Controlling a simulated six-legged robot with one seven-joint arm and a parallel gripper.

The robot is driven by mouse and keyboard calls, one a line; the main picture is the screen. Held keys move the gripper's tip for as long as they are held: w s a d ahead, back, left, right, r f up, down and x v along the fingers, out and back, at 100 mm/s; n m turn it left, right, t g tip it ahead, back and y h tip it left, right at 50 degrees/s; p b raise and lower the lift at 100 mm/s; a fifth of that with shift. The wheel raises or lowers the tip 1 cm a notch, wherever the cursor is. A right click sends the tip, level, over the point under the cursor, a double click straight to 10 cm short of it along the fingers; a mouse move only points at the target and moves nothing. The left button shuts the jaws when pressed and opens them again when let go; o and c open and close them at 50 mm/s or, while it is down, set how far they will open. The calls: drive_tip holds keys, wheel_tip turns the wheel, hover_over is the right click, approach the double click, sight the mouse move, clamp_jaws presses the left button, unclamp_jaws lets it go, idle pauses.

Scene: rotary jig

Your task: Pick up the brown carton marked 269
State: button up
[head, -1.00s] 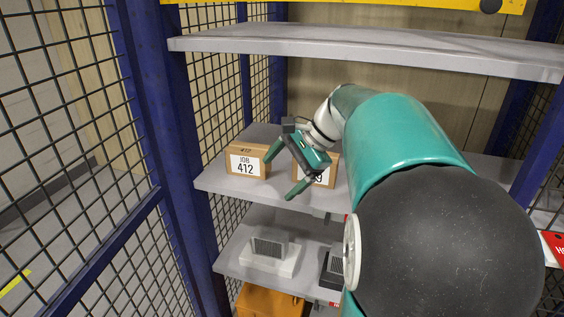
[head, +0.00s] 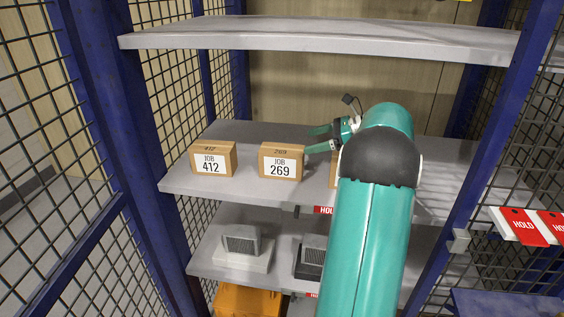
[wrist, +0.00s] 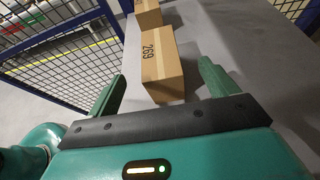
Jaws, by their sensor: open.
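The brown carton marked 269 (head: 281,163) stands upright on the middle grey shelf, its white "JOB 269" label facing out. In the wrist view the same carton (wrist: 160,64) lies ahead of my gripper, its top marked 269, roughly between the lines of the two fingers. My gripper (head: 314,140) is at the carton's right side in the head view, fingers apart and pointing left. In the wrist view the open jaws (wrist: 165,85) show a green finger on each side, with the carton's near end close to the fingertips. I cannot tell whether they touch it.
A carton marked 412 (head: 212,160) stands to the left on the same shelf (head: 240,189). Another carton (head: 333,172) is mostly hidden behind my arm. An upper shelf (head: 320,39) hangs above. Grey parts (head: 242,248) sit on the lower shelf. Blue posts and mesh bound the sides.

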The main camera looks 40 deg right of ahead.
sight(282, 148)
drive_tip(key=x, duration=0.8)
drive_tip(key=shift+s+f, duration=0.1)
drive_tip(key=c, duration=1.6)
drive_tip(key=shift+c, duration=1)
